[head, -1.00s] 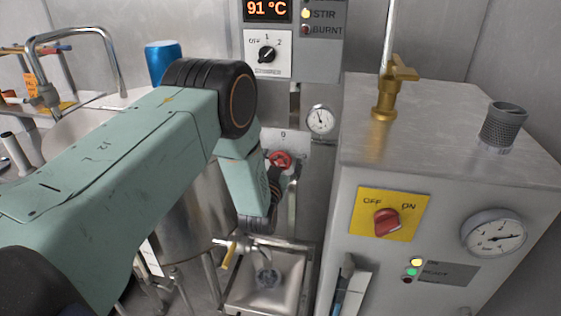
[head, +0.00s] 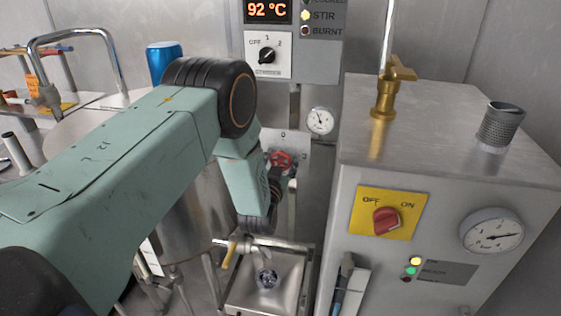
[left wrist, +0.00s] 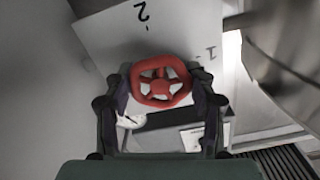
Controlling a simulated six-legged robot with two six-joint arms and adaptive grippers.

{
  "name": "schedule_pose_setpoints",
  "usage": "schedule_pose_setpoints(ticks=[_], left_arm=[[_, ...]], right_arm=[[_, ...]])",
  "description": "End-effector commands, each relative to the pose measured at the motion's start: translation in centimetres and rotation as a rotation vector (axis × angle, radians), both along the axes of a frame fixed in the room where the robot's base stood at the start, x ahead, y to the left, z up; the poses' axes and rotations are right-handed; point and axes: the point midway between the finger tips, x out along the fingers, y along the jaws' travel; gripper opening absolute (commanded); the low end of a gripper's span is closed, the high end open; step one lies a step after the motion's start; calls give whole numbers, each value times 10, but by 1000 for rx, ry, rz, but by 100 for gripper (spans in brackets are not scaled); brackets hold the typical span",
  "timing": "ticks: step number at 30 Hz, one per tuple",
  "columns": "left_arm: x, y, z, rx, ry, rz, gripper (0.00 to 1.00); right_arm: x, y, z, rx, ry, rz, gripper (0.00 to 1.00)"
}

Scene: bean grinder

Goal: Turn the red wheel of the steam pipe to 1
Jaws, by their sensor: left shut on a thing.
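The red wheel (head: 281,160) of the steam pipe is at the middle of the head view, in front of a pale plate (head: 297,143). In the left wrist view the wheel (left wrist: 160,84) sits between the two fingers of my left gripper (left wrist: 161,92), which is shut on its rim from both sides. The plate (left wrist: 110,35) behind it shows the marks 2 and 1 in that view. In the head view my left gripper (head: 277,176) is partly hidden behind my left arm. My right gripper is not in view.
A grey machine (head: 450,140) with a yellow switch plate (head: 364,212) and a gauge (head: 491,231) stands on the right. A small gauge (head: 320,121) is above the wheel's right. A steel basin (head: 293,291) lies below. A steel kettle (head: 187,235) is behind my arm.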

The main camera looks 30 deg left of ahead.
Motion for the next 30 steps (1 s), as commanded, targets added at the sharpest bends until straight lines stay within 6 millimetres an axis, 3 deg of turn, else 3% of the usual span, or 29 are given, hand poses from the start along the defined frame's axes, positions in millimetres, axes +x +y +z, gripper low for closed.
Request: schedule_pose_setpoints(ticks=[2, 3, 11, 23, 30], left_arm=[[0, 1, 0, -1, 1, 1, 25], [0, 1, 0, -1, 1, 1, 57], [0, 0, 0, -1, 0, 1, 79], [-3, -1, -1, -1, 2, 1, 80], [-34, -9, 0, -2, 3, 0, 80]], right_arm=[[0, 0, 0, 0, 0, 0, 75], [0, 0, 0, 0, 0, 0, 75], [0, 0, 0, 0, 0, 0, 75], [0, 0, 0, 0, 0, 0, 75], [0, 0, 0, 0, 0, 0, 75]])
